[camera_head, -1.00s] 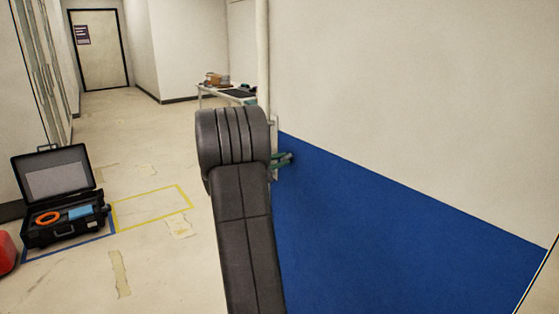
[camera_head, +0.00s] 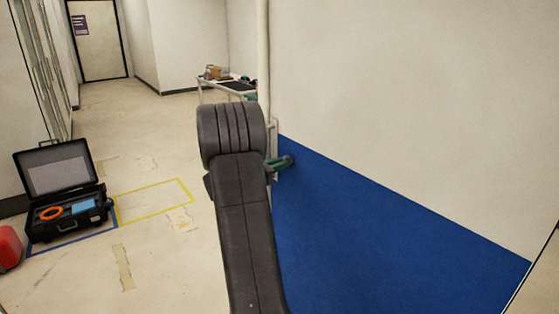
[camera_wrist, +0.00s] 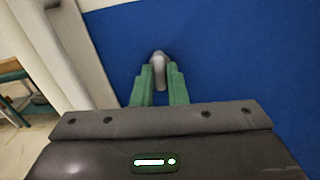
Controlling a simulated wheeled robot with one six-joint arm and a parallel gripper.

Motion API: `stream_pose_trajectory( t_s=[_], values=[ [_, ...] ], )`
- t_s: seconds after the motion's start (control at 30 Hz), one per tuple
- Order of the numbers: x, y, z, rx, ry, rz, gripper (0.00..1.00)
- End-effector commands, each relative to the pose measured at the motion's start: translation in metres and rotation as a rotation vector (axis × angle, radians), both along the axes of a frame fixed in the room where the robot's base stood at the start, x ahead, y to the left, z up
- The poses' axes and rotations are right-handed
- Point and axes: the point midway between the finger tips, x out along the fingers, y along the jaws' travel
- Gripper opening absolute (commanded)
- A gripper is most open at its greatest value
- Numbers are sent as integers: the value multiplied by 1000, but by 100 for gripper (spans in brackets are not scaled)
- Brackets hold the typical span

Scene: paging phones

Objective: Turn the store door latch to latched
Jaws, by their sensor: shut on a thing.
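The latch (camera_wrist: 159,60) shows in the wrist view as a small grey rounded lever against a blue panel (camera_wrist: 235,60). My gripper (camera_wrist: 160,80) has its two green fingers on either side of the lever and is shut on it. The lever's lower part is between the fingers, and it points roughly along them in this view. In the head view my gripper (camera_head: 282,163) shows as green fingers at the left edge of the blue panel, beyond my dark arm. The latch cannot be made out clearly there.
A pale post (camera_head: 263,60) stands left of the blue-and-cream surface. A table (camera_head: 240,95) with items is behind it. An open black case (camera_head: 70,225) and a red object (camera_head: 9,248) are on the floor at left. The corridor floor between is clear.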

Motion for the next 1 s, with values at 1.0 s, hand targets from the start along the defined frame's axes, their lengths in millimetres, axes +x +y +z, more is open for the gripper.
stream_pose_trajectory(
  t_s=[1.0],
  values=[
    [0, 0, -1, -57, 81, 0, 35]
  ],
)
